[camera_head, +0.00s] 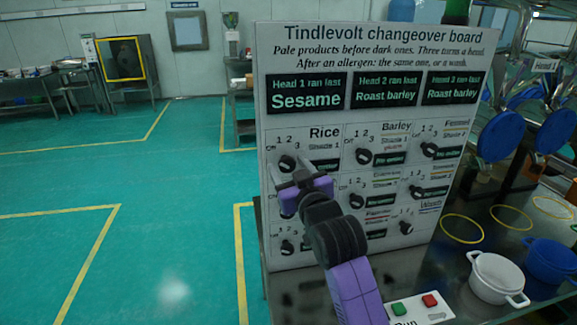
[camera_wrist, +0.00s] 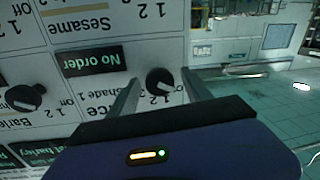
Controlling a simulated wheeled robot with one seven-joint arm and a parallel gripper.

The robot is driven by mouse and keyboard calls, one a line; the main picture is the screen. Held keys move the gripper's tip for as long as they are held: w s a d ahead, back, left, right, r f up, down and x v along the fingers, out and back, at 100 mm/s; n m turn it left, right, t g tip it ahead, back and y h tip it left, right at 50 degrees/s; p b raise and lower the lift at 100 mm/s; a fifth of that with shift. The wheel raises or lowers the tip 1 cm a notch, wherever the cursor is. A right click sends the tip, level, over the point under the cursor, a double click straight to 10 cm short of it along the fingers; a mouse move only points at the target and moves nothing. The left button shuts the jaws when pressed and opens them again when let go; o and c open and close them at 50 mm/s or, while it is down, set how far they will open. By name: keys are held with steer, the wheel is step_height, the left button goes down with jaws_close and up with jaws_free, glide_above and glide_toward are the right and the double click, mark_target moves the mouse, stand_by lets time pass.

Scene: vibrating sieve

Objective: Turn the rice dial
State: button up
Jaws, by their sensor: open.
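The rice dial (camera_head: 287,162) is a round black knob under the word Rice, at the top left of the dial grid on the white changeover board (camera_head: 370,38). In the wrist view the rice dial (camera_wrist: 158,82) shows upside down between my two fingers, with a pale mark on its lower right side. I cannot read its exact setting. My gripper (camera_head: 290,175) is open, its fingertips close to the board, one on each side of the dial in the wrist view (camera_wrist: 160,84). I cannot tell whether either finger touches the knob. My gripper partly hides the dial below.
The barley dial (camera_head: 363,156) is to the right of the rice dial, with several other dials around. A green and red button box (camera_head: 418,308), a white pot (camera_head: 497,278) and a blue pot (camera_head: 550,260) stand on the table at right. The floor left of the board is clear.

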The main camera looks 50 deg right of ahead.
steer(key=shift+w, duration=0.1)
jaws_close()
steer(key=shift+m, duration=0.3)
steer(key=m+b, duration=0.2)
steer(key=m, duration=0.1)
steer(key=shift+f+m+t+b, duration=0.15)
steer(key=shift+m+t+b, duration=0.15)
steer(key=shift+b, duration=0.1)
steer(key=m+b, duration=0.2)
steer(key=m, duration=0.1)
steer(key=shift+a+f+m+h+b, duration=0.1)
steer(key=shift+m+h+b, duration=0.25)
steer(key=shift+m+h, duration=0.05)
steer(key=m+b, duration=0.4)
steer(key=m, duration=0.1)
steer(key=shift+h, duration=0.3)
steer(key=shift+r+m+h+b, duration=0.2)
steer(key=shift+m+h+b, duration=0.3)
steer(key=shift+m+b, duration=1.2)
steer(key=shift+m, duration=0.4)
